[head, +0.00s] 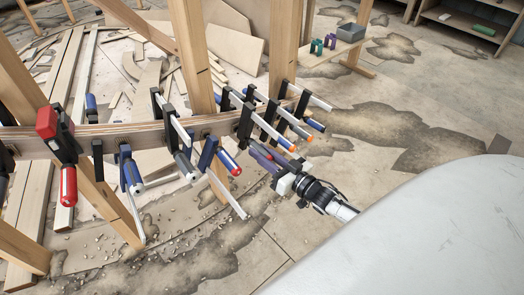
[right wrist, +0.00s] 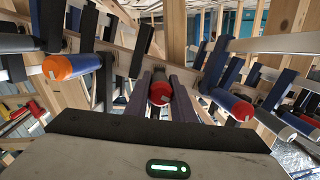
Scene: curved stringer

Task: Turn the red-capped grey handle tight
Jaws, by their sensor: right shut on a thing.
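The red-capped handle (right wrist: 160,92) shows in the middle of the right wrist view, with its round cap facing the camera. The body behind the cap is mostly hidden, so its grey is hard to make out. My right gripper (right wrist: 161,78) has its two dark fingers on either side of this handle and is shut on it. In the head view my right gripper (head: 262,155) reaches in from the right to the clamps on the curved stringer (head: 80,135), and its fingers hide the held handle. My left gripper is not in view.
Neighbouring clamps crowd both sides: an orange-capped blue handle (right wrist: 68,66) and a red-capped blue handle (right wrist: 236,105). Wooden posts (head: 192,55) stand behind the stringer. A small bench (head: 330,50) with clamps is at the back. The floor (head: 400,120) to the right is free.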

